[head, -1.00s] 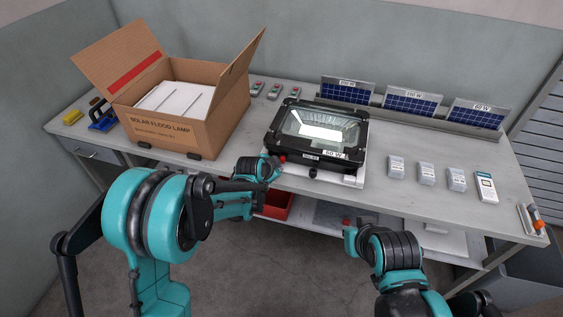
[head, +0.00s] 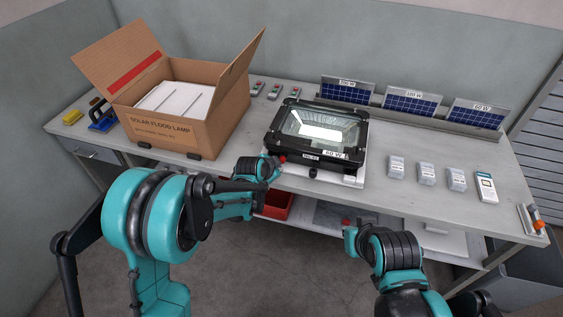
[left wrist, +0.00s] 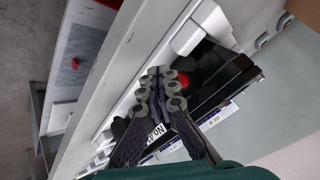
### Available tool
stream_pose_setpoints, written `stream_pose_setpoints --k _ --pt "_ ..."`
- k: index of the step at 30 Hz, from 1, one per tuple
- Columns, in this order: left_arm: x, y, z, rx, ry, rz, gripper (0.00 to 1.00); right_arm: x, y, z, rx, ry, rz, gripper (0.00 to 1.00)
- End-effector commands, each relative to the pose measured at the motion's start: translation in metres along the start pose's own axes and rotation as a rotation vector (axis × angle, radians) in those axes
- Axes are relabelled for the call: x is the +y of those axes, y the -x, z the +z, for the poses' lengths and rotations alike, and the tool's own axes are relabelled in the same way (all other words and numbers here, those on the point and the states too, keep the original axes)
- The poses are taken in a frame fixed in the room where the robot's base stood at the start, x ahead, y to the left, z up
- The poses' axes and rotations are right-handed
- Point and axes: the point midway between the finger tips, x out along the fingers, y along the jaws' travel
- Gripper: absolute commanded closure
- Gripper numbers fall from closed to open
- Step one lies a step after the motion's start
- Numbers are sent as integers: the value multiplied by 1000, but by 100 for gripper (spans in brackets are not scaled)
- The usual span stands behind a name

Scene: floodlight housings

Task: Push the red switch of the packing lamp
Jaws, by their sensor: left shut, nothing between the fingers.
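The packing lamp (head: 318,132) is a black floodlight with a bright white panel and a 60 W label, lying on the bench. Its red switch (head: 283,158) shows at the lamp's front left corner. In the left wrist view the switch (left wrist: 183,80) is a red dome on the black housing (left wrist: 215,75), partly covered by a finger. My left gripper (head: 274,165) is shut and empty, its tips (left wrist: 160,78) right beside the switch; I cannot tell whether they touch. My right gripper (head: 350,238) is low in front of the bench, its fingers not clearly visible.
An open carton (head: 185,110) stands left of the lamp. Small solar panels (head: 411,103) stand in a rack behind. Several small grey boxes (head: 426,174) and a handheld meter (head: 486,187) lie to the right. A red bin (head: 275,206) is below the bench top.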

Motion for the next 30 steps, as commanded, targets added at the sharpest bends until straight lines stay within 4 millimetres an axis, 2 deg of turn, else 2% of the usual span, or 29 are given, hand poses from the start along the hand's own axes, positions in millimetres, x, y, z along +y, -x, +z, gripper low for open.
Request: stream_pose_setpoints --k 30 --pt "-5 -7 -5 0 0 0 100 0 -1 1 0 0 0 100"
